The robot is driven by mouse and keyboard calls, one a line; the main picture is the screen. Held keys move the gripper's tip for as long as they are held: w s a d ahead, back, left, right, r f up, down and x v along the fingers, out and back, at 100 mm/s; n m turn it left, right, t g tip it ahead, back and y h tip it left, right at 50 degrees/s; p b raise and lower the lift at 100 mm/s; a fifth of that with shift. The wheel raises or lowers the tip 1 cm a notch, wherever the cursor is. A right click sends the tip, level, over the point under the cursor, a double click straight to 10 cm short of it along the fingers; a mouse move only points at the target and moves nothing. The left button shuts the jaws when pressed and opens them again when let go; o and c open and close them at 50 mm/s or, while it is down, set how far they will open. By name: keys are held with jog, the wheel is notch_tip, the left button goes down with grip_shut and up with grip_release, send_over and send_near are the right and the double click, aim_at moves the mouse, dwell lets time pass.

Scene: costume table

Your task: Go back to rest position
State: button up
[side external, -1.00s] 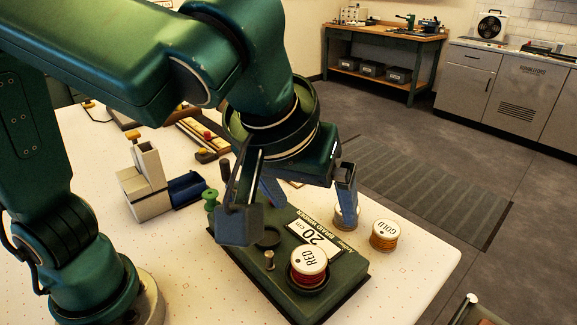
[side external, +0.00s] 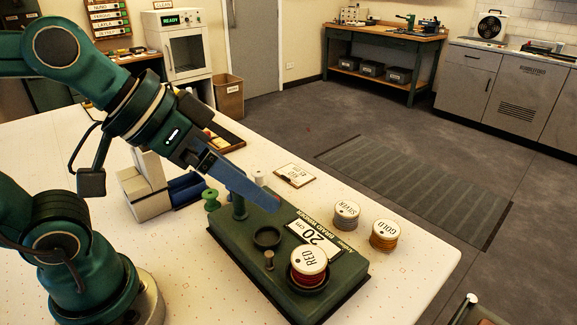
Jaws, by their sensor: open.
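My gripper (side external: 272,203) is raised over the back part of the green braid winder (side external: 318,298), and its blue-grey fingers point down to the right. I see no thing held in it. The red spool (side external: 308,264) sits upright on the winder's front right. The silver spool (side external: 346,215) and the gold spool (side external: 382,235) stand on the table to the right of the winder, apart from the gripper. The fingers overlap each other in this view, so the gap between them is hidden.
A beige and blue device (side external: 150,190) and a green spool-like piece (side external: 211,199) stand left of the winder. A small card (side external: 295,175) lies behind it. The white table (side external: 400,282) is clear at the front right.

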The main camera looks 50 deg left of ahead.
jog(key=s+a+f+n+g+y, duration=0.1)
jog(key=s+a+f+g+y, duration=0.1)
jog(key=s+a+f, duration=0.2)
jog(key=shift+a+f+y, duration=0.15)
jog(key=shift+a+y, duration=0.25)
jog(key=shift+a, duration=0.2)
